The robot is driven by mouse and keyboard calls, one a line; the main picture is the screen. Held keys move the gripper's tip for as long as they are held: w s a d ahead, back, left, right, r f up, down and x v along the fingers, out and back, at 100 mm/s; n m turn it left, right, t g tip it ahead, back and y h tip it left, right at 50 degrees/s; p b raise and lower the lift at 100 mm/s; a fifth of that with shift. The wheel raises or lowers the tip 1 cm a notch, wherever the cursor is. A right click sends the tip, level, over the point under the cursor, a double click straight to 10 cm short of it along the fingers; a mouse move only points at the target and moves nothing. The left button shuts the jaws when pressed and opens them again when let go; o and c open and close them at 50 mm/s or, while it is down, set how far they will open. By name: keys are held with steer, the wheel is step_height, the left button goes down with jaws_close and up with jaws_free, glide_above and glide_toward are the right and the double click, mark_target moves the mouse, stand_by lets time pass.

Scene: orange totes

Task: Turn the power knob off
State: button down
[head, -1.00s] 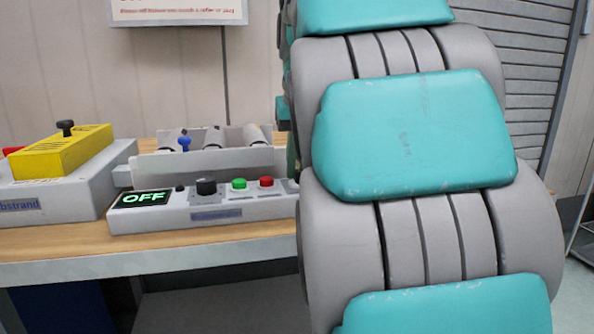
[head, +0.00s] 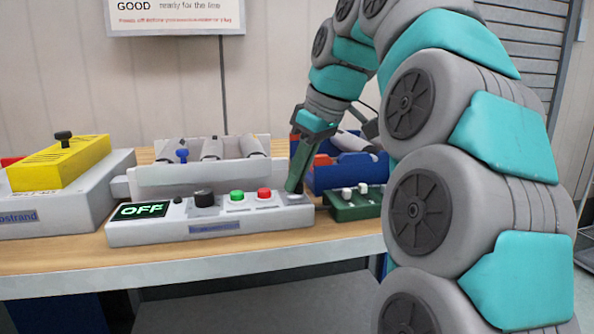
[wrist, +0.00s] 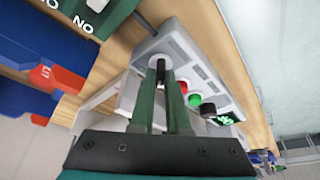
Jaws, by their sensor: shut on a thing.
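The grey control panel (head: 215,228) lies on the bench with its display (head: 142,210) reading OFF. It carries a black round knob (head: 203,198), a green button (head: 237,196) and a red button (head: 264,193). My gripper (head: 292,188) reaches down to the panel's right end. In the wrist view its two green fingers (wrist: 162,75) are closed around a small dark knob (wrist: 168,76) beyond the red button, apparently the power knob. The fingers mostly hide this knob, so its angle cannot be told.
A white tray (head: 160,178) with rollers stands behind the panel. A green box (head: 350,210) with white switches and a blue bin (head: 320,178) stand close to the right of my gripper. A yellow-topped grey machine (head: 60,215) is at the left.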

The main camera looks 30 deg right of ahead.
steer(key=shift+n, duration=0.3)
steer(key=c, duration=0.9)
jaws_free()
